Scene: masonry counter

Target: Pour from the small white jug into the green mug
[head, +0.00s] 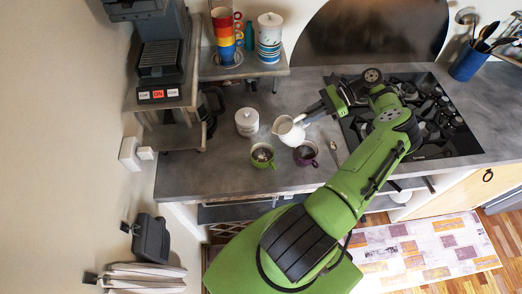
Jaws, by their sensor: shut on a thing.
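The small white jug (289,131) is in the middle of the counter in the head view, tilted with its spout towards the left. My gripper (308,118) is at the jug's right side and shut on it, reaching in from the right. The green mug (262,155) stands upright on the counter, below and left of the jug, near the front edge. Something darker shows inside the mug, too small to make out. Whether anything flows from the jug cannot be seen.
A dark purple mug (305,153) stands just right of the green mug. A white lidded pot (247,121) stands behind left. A spoon (334,152) lies to the right, before the black gas hob (425,125). A shelf (245,70) holds stacked cups and a canister.

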